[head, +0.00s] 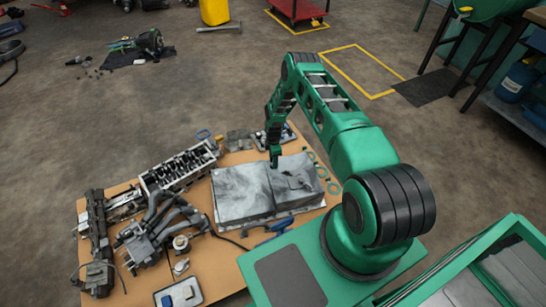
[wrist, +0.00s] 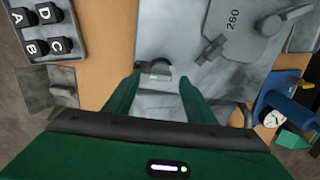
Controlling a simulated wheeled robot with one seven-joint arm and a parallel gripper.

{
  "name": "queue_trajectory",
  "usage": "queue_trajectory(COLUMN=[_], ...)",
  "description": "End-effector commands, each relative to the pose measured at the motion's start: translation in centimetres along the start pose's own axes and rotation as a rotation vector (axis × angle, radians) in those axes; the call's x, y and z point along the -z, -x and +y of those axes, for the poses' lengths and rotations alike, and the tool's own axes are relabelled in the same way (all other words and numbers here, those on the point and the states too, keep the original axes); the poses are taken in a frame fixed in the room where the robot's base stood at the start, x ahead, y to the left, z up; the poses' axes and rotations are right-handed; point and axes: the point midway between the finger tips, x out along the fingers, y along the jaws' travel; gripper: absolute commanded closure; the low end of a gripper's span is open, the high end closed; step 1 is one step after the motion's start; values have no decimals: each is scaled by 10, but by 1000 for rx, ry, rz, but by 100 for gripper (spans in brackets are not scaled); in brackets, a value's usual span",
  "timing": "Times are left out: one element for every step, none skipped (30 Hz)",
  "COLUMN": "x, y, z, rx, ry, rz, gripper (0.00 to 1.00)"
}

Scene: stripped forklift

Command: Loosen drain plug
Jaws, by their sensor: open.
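The grey metal oil pan (head: 243,193) lies upside down on the cardboard-coloured mat in the head view. In the wrist view its pale surface (wrist: 145,30) fills the middle. A small grey plug-like head (wrist: 155,70), which looks like the drain plug, projects at the pan's edge. My gripper (wrist: 161,80) is open, with its two green fingers on either side of that head. I see a gap on both sides, and no clear contact. In the head view my gripper (head: 275,158) points down over the pan's back edge and the plug is too small to make out.
A grey part marked 260 (wrist: 240,25) stands on the pan's right. A tray with lettered blocks (wrist: 40,32) is at upper left, and a blue tool with a dial (wrist: 275,110) is at right. An engine block (head: 180,167) and manifold parts (head: 160,225) crowd the mat's left.

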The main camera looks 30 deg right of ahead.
Motion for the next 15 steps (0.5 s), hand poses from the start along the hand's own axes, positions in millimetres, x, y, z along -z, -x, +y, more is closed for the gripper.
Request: queue_trajectory(x=[0, 0, 0, 0, 0, 0, 0, 0, 0, 0, 0, 0, 0, 0, 0], y=[-2, -3, -3, -4, -4, -4, -4, -4, -4, -4, -4, -4, -4, -4, -4], z=[0, 0, 0, 0, 0, 0, 0, 0, 0, 0, 0, 0, 0, 0, 0], rx=[0, -1, -1, -1, -1, -1, -1, -1, -1, 0, 0, 0, 0, 0, -1], ry=[-1, -1, -1, -1, -1, -1, -1, -1, -1, -1, -1, -1, -1, -1, -1], rz=[0, 0, 0, 0, 0, 0, 0, 0, 0, 0, 0, 0, 0, 0, 0], gripper=[50, 50, 50, 50, 50, 50, 50, 50, 50, 50, 52, 62, 69, 76, 86])
